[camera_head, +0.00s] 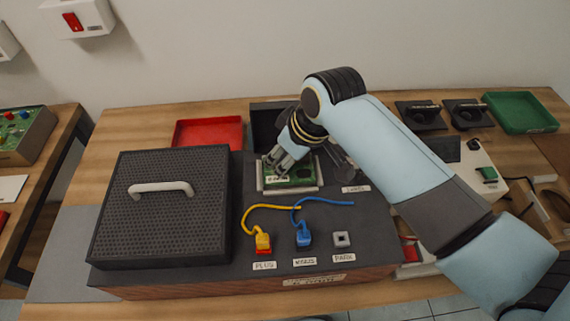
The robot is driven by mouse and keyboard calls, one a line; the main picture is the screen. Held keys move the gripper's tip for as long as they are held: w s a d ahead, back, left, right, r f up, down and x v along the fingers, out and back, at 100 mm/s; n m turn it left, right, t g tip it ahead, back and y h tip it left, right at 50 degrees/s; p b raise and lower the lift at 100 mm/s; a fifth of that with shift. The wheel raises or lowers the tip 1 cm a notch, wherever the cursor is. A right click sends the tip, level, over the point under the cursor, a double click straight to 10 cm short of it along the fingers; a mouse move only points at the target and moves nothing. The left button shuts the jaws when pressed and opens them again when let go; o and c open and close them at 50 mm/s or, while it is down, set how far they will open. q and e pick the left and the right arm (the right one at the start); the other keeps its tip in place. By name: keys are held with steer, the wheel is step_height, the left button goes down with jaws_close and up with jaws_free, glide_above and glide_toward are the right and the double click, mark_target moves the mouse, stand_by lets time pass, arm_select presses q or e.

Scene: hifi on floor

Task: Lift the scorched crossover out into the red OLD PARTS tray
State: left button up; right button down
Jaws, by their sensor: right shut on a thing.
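The crossover (301,178) is a green board in a pale frame in the top of the dark hifi cabinet (215,277). Any scorch mark is too small to tell. My right gripper (277,164) points down at the board's left part and is shut on it. My right arm and gripper hide part of the board's back edge. I cannot tell whether the board is raised from its frame. The red tray (209,121) stands behind the cabinet, to the left of the gripper, and looks empty; its near side is partly hidden. My left gripper is not in view.
A black perforated cover with a white handle (160,189) lies on the cabinet's left. Yellow (263,242) and blue (303,236) plugs with cables stand in front of the board, beside an empty socket (341,240). A green tray (521,112) is at the back right.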

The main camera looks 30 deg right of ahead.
steer(key=s+d+r+b, duration=0.1)
steer(key=s+d+r, duration=0.4)
steer(key=d, duration=0.5)
steer(key=shift+d+r, duration=0.25)
steer(key=shift+r, duration=1.05)
steer(key=shift+s, duration=0.1)
